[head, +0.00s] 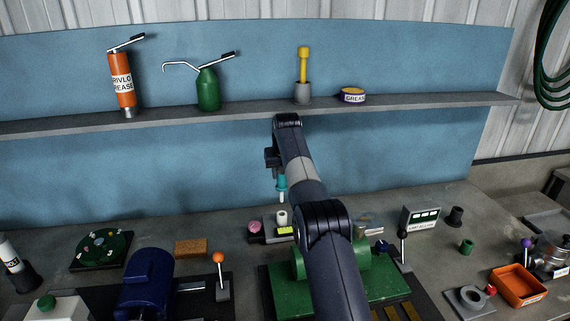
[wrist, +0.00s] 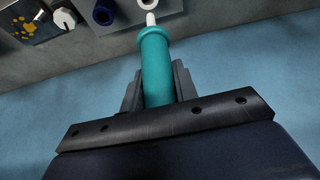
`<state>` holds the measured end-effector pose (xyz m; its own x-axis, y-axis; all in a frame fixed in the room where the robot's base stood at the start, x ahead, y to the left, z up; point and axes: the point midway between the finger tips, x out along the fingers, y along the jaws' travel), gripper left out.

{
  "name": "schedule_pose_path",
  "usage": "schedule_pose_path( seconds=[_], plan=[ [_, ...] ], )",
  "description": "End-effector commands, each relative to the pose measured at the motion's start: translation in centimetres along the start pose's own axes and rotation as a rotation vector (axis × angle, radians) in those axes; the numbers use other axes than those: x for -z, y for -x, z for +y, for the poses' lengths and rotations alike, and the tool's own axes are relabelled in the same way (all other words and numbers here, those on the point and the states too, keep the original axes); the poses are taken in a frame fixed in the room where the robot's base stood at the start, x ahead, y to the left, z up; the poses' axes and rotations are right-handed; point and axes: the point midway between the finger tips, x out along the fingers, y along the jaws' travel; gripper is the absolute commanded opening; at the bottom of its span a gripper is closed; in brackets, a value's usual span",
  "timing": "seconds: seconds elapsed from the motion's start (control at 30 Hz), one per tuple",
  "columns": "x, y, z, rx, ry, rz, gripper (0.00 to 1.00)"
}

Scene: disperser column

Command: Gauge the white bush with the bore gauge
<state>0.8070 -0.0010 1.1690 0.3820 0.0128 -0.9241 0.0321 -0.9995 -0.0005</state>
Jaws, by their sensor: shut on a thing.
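My gripper (head: 281,176) is shut on the teal bore gauge (head: 282,185), which hangs with its pale tip downward. In the wrist view the teal handle (wrist: 155,65) lies between the two dark fingers, and its white tip points at the top edge of the picture. In the wrist view the white bush (wrist: 147,4) shows as a ring cut by the top edge, by the tip. I cannot tell whether the tip touches it.
A pink piece (head: 255,226) and a small unit with a yellow-green display (head: 285,231) are beside the bush. A green machine (head: 372,272) stands near my arm. The shelf (head: 420,103) runs behind.

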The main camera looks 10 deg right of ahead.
Motion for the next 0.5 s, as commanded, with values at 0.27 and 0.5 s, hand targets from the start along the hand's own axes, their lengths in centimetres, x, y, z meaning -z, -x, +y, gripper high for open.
schedule_pose_path(
  seconds=[0.27, 0.5],
  plan=[
    [-0.6, -1.5, 0.0, 0.000, 0.000, -0.002, 0.05],
    [-1.3, -3.1, 0.0, 0.000, 0.000, 0.000, 0.05]
  ],
)
